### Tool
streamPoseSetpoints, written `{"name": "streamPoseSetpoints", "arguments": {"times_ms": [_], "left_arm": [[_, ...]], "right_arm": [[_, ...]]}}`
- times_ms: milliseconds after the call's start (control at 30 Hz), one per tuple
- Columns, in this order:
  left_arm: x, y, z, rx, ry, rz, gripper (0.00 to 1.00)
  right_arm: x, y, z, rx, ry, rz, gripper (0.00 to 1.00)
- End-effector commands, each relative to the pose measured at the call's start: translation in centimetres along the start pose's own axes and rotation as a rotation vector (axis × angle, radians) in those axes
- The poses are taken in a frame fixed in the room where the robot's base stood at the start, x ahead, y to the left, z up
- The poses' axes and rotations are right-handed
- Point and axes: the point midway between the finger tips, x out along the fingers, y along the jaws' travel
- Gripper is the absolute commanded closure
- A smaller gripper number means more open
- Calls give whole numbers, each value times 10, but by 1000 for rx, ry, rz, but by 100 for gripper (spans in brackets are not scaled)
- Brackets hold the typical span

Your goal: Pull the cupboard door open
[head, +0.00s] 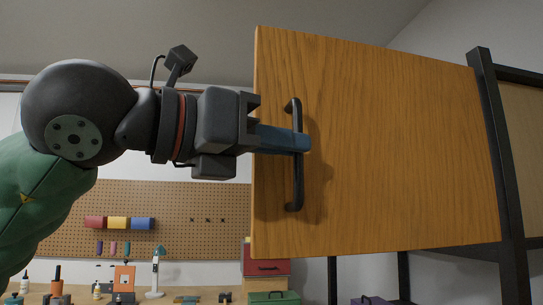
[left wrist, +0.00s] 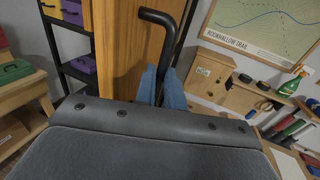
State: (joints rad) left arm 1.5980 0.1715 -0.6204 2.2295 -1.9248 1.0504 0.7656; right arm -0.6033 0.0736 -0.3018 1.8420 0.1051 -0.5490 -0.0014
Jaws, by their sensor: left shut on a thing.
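The wooden cupboard door (head: 400,150) fills the middle right of the head view, on a black frame at its right side. It stands out at an angle, and its edge shows in the left wrist view (left wrist: 120,50). A black bar handle (head: 297,185) runs upright near the door's left edge; its bent end shows in the left wrist view (left wrist: 165,22). My left gripper (head: 300,140) has its blue fingers shut on the handle's middle. The fingers (left wrist: 163,88) also show in the left wrist view. My right gripper is in neither view.
A black shelf post (head: 500,170) stands at the door's right. A pegboard (head: 190,215) and a workbench with tools and a lamp (head: 156,270) are behind at the left. A red box (head: 267,265) sits below the door.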

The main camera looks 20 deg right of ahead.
Motion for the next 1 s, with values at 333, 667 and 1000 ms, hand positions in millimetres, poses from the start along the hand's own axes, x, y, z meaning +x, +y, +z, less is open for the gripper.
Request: {"name": "streamPoseSetpoints", "arguments": {"times_ms": [333,667,1000], "left_arm": [[1,-5,1,1,1,-2,100],[0,-4,1,1,0,-1,67],[-5,-4,0,0,-1,0,67]], "right_arm": [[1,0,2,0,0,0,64],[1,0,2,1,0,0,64],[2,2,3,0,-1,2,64]]}}
